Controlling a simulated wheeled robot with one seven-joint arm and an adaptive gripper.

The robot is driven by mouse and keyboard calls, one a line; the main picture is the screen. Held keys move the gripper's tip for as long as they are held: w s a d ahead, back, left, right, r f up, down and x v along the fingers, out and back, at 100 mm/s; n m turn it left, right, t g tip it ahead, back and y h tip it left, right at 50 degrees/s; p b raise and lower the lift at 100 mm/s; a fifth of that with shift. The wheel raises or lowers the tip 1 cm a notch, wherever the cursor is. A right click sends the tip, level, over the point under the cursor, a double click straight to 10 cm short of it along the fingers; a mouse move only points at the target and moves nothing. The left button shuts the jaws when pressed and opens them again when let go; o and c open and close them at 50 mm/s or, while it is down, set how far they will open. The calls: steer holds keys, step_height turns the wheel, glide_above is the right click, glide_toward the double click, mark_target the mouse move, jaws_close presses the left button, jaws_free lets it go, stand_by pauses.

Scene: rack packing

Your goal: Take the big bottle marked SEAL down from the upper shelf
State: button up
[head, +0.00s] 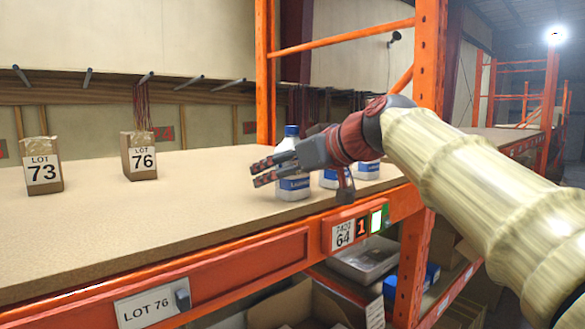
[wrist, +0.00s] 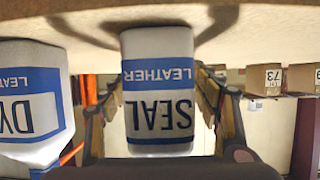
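The SEAL bottle (wrist: 158,105), white with blue bands and the word LEATHER, appears upside down in the wrist view. It stands upright on the tan upper shelf (head: 130,225) in the head view, where its blue cap and lower label (head: 293,186) show. My gripper (head: 263,172) is at the bottle and hides its middle. In the wrist view the fingers lie on either side of the bottle, with gaps visible, so the gripper is open around it.
A similar bottle marked DY (wrist: 28,105), partly cut off, stands close beside it. More white bottles (head: 367,170) stand behind my gripper. Boxes LOT 73 (head: 42,175) and LOT 76 (head: 139,160) stand left. An orange upright (head: 428,60) rises on the right. The shelf's left front is clear.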

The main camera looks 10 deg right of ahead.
steer(key=shift+w, duration=0.15)
steer(key=c, duration=1.3)
steer(key=shift+c, duration=0.9)
